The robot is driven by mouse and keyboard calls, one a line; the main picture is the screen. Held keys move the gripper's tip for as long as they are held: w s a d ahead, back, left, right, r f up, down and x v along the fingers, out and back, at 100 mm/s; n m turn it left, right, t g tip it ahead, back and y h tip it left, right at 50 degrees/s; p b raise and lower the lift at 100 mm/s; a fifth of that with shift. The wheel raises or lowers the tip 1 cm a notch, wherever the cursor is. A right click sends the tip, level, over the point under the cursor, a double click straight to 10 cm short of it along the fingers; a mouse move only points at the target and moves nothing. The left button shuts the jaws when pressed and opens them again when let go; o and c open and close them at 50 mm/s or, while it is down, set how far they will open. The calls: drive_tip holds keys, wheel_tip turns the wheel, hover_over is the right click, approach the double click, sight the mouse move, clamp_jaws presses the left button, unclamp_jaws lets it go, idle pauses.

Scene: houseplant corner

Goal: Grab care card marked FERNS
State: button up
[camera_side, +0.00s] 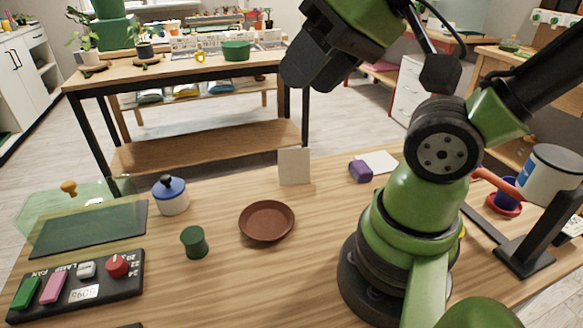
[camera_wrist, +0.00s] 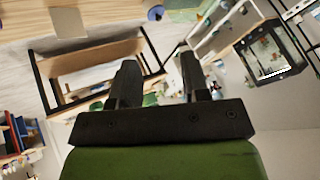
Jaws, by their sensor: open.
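A pale blank-looking card (camera_side: 294,167) stands upright on the wooden table behind the brown saucer; it also seems to show in the wrist view (camera_wrist: 68,22). A white card (camera_side: 381,161) lies flat beside a purple block (camera_side: 361,172). I cannot read FERNS on either card. My gripper (camera_wrist: 157,68) is open and empty in the wrist view, held high above the table and well away from both cards. My arm hides part of the table's right side.
A brown saucer (camera_side: 267,222), a dark green cup (camera_side: 195,242) and a blue-lidded white pot (camera_side: 171,195) stand on the table. A black panel with colored pieces (camera_side: 77,285) and a green mat (camera_side: 90,229) lie left. A red saucer (camera_side: 506,205) is at right.

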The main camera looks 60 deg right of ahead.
drive_tip(key=shift+o, duration=1.1)
